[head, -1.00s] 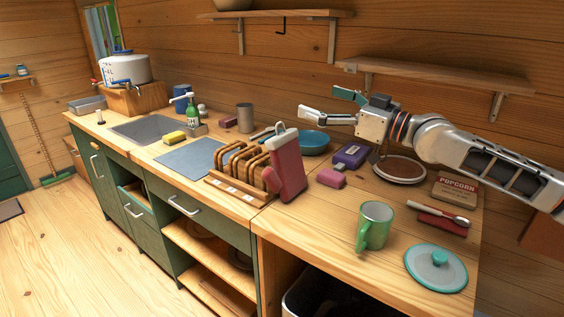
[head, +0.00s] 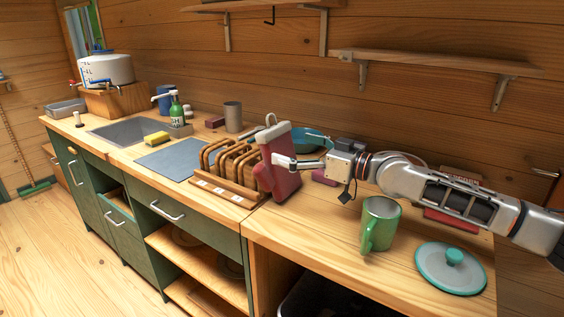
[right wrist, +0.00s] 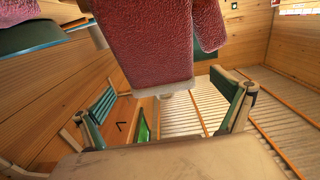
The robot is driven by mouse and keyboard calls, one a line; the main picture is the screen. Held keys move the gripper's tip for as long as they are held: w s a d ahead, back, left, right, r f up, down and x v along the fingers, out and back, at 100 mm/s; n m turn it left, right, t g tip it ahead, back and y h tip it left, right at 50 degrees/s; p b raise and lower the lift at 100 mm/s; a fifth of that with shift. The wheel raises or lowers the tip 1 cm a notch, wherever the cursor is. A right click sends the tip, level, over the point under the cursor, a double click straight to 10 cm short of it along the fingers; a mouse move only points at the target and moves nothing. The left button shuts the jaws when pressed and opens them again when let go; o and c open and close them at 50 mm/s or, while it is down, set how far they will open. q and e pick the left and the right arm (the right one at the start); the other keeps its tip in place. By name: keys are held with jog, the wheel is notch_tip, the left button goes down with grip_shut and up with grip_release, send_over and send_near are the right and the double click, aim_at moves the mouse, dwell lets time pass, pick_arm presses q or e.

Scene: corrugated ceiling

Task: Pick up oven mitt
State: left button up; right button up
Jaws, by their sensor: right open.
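The oven mitt (head: 281,144) is dark red with a pale cuff and a hanging loop. It stands upright against the right end of the wooden rack (head: 232,160) on the counter. My right gripper (head: 283,162) has come in from the right, and one pale finger crosses in front of the mitt. In the right wrist view, the mitt (right wrist: 150,45) hangs down from the top edge, between and beyond the spread fingers of the open gripper (right wrist: 168,110). I cannot tell whether a finger touches it. My left gripper is not in view.
A blue bowl (head: 312,139) sits behind the mitt. A green mug (head: 379,224) and a teal lid (head: 450,269) stand in front of my right arm. A pink block (head: 324,177) lies under the gripper. The counter left of the mug is clear.

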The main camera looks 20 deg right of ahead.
aim_at(282, 146)
jog(key=x, duration=0.4)
jog(key=shift+f, duration=0.2)
jog(key=shift+d, duration=0.1)
jog(key=c, duration=1.2)
jog(key=shift+o, duration=0.2)
